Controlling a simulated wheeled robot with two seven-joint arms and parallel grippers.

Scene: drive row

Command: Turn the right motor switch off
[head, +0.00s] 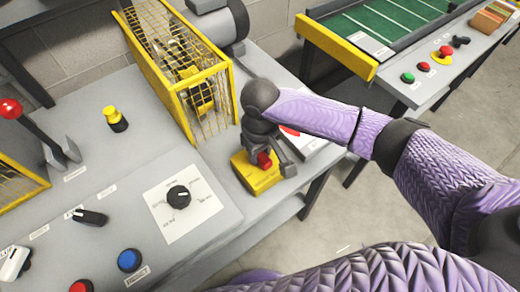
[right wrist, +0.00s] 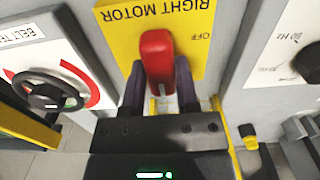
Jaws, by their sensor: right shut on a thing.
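The right motor switch is a red handle (right wrist: 157,55) on a yellow plate (right wrist: 112,22), which reads RIGHT MOTOR upside down in the right wrist view. The word OFF shows beside the handle's top end. In the head view the yellow plate (head: 243,172) lies at the bench's right end, with the red handle (head: 264,160) partly hidden by my gripper. My right gripper (right wrist: 158,88) is shut on the red handle, one dark finger on each side; it also shows in the head view (head: 268,155). My left gripper is not in view.
A dial (head: 179,196) on a white plate, a yellow-topped knob (head: 115,118) and a blue button (head: 129,260) stand left of the switch. A yellow cage (head: 180,75) is behind. A belt tension wheel (right wrist: 50,92) is beside it. A green conveyor (head: 375,22) stands at back right.

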